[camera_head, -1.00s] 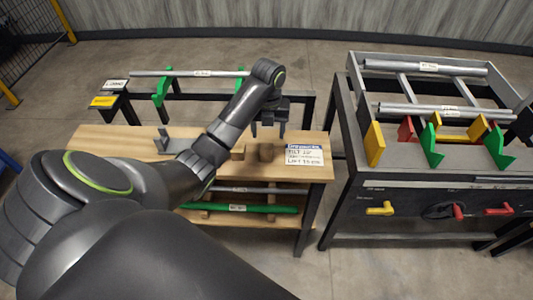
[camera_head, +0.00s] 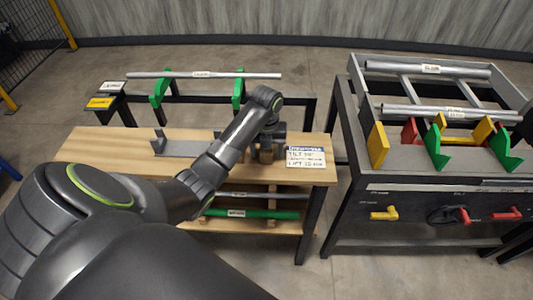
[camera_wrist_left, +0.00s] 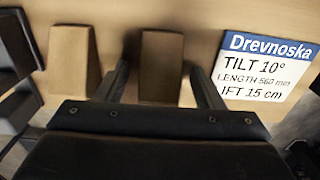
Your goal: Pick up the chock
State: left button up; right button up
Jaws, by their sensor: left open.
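Two wooden chocks stand on the wooden table. In the left wrist view, one chock (camera_wrist_left: 161,52) lies between the two fingers of my left gripper (camera_wrist_left: 159,72), with a small gap on each side. The second chock (camera_wrist_left: 72,58) is to the left, outside the fingers. In the head view, my left gripper (camera_head: 268,148) is low over the table beside the white sign, open, with its fingers around the right chock (camera_head: 267,156). The arm and gripper cover much of both chocks there. My right gripper is not in view.
A Drevnoska sign (camera_wrist_left: 266,65) lies just right of the gripper. A grey bracket (camera_head: 180,148) sits left on the wooden table (camera_head: 100,145). Pipes lie on the shelf below. A dark bench (camera_head: 350,215) with coloured wedges and handles stands to the right.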

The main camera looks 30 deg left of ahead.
aim_at(267, 150)
pick_arm(q)
jog(key=shift+c, duration=0.3)
jog(key=c, duration=1)
jog(key=shift+r, duration=0.1)
jog(key=shift+r, duration=0.3)
notch_tip(267, 150, up, 5)
jog(key=shift+r+p, duration=0.2)
jog(key=shift+p, duration=0.6)
notch_tip(267, 150, up, 3)
jog(key=p, duration=0.3)
jog(key=shift+f, duration=0.1)
jog(key=shift+r+p, duration=0.55)
